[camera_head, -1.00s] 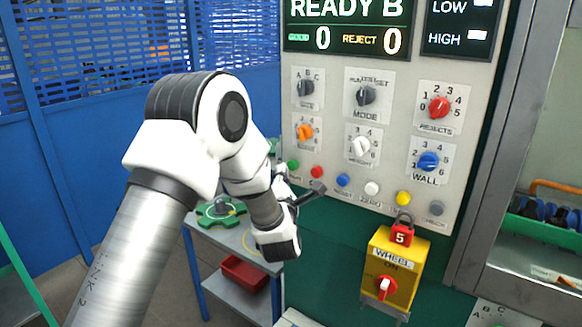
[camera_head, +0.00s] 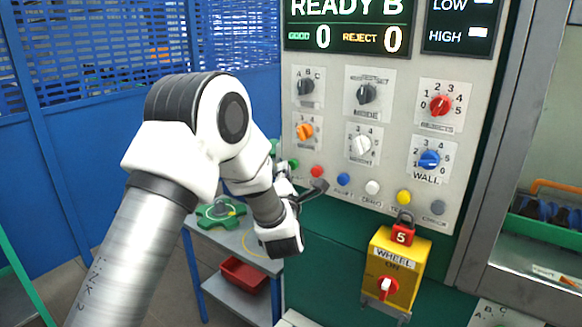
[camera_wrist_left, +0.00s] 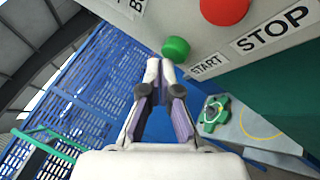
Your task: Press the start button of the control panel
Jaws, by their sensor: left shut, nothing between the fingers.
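The control panel (camera_head: 330,140) is a light board on a green cabinet. Its green button (camera_head: 293,164) sits at the left end of the lower row. In the left wrist view the green button (camera_wrist_left: 176,49) stands out from the panel, beside the label START (camera_wrist_left: 207,66). My left gripper (camera_wrist_left: 153,66) is shut and empty. Its fingertips are close to the green button, a little left of and below it in that view; I cannot tell whether they touch. In the head view my wrist partly hides the gripper. My right gripper is in neither view.
The red button (camera_head: 317,171) labelled STOP is right beside the green one, followed by blue, white, yellow and grey buttons. Knobs sit above. A yellow WHEEL box (camera_head: 393,265) hangs below. A shelf cart (camera_head: 235,285) with a red bin stands behind my arm.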

